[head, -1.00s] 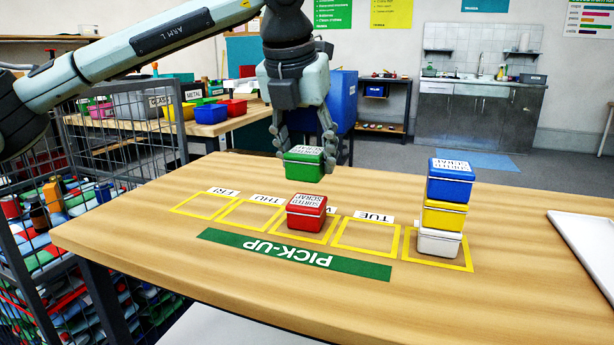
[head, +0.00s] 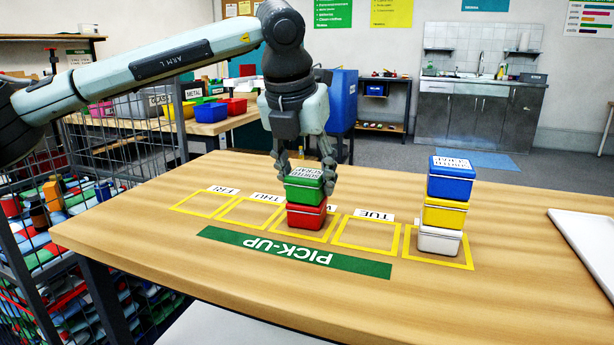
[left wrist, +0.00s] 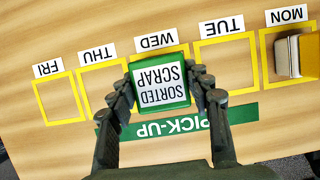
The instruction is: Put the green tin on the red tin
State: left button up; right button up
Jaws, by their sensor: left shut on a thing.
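The green tin (head: 304,186) has a white "SORTED SCRAP" label on its lid. It sits right over the red tin (head: 306,217), lined up with it, and appears to touch its top. The red tin stands in the middle yellow square of the table. My left gripper (head: 305,178) is shut on the green tin, with a finger on each side. In the left wrist view the green tin (left wrist: 160,86) lies between the fingers over the WED square and hides the red tin. My right gripper is not in view.
A stack of a blue tin (head: 450,184), a yellow tin (head: 444,214) and a white tin (head: 439,241) stands to the right. A white tray (head: 590,245) lies at the table's right edge. A wire cage (head: 120,150) stands at the left.

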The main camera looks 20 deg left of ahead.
pick_arm(q)
jog(key=o, duration=1.2)
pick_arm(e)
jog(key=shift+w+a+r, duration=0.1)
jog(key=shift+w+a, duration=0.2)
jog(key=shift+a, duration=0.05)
pick_arm(q)
jog(key=shift+s+r, duration=0.15)
jog(key=shift+r, duration=0.55)
jog(key=v, duration=1.1)
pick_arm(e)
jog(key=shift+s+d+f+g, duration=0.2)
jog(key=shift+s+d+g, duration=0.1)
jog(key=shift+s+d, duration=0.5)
pick_arm(q)
jog(key=shift+s+f, duration=0.1)
jog(key=shift+f, duration=0.05)
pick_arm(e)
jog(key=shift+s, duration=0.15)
